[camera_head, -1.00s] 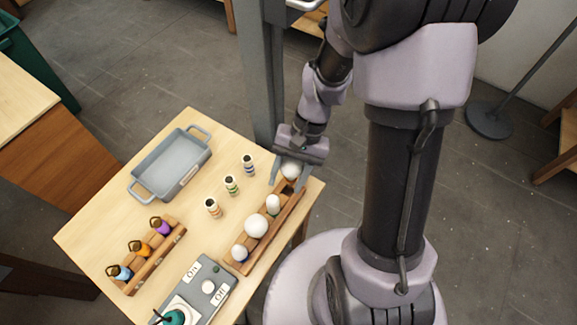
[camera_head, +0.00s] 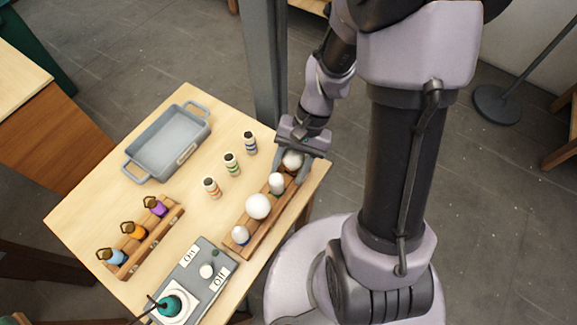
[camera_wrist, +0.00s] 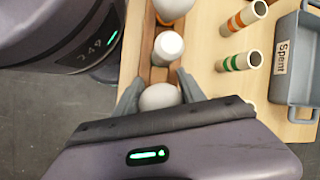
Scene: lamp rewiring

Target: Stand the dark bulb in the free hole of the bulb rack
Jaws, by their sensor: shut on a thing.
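The dark bulb, a whitish-grey globe (camera_head: 293,160), is between the fingers of my gripper (camera_head: 296,168) at the far end of the wooden bulb rack (camera_head: 262,238). In the wrist view my gripper (camera_wrist: 160,92) is shut on the bulb (camera_wrist: 159,97), one finger on each side, over the rack's end. The bulb's base is hidden, so I cannot tell whether it is in the hole. Other white bulbs stand in the rack: a small cylindrical one (camera_head: 277,183), a large globe (camera_head: 258,207) and a small one (camera_head: 240,234).
Three striped sockets (camera_head: 231,164) stand left of the rack. A grey tray (camera_head: 128,166), labelled "Spent" in the wrist view, lies at the back left. A holder (camera_head: 150,240) with coloured items stands at left. A grey On/Off switch box (camera_head: 215,285) is near the front.

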